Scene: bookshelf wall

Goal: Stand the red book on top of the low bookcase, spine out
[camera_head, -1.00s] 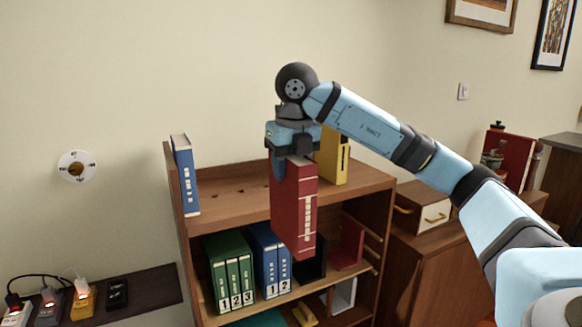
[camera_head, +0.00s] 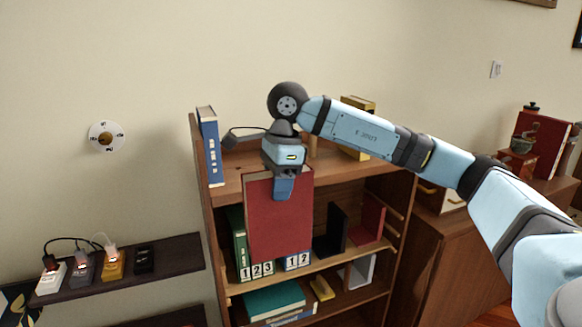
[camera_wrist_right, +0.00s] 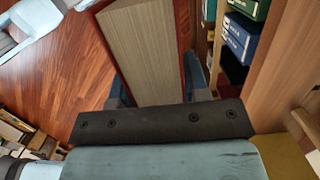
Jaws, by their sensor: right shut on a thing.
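The red book (camera_head: 278,225) hangs upright from my right gripper (camera_head: 283,190), with a broad plain red cover toward the head camera. It is in front of the low bookcase (camera_head: 334,179), its lower part overlapping the shelf openings in view. The right gripper is shut on its top part. In the right wrist view the book's pale page edges (camera_wrist_right: 147,50) face the camera, between the two blue fingers (camera_wrist_right: 158,88). Its spine is not visible. A blue book (camera_head: 209,147) stands at the left end of the bookcase top. My left gripper is not in view.
A yellow book (camera_head: 358,107) stands on the top's right part, partly behind my arm. Green binders (camera_head: 238,240), a black bookend (camera_head: 331,232) and a red one (camera_head: 368,218) are on the shelf below. A dark wall shelf (camera_head: 120,268) with plugged-in devices is at left.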

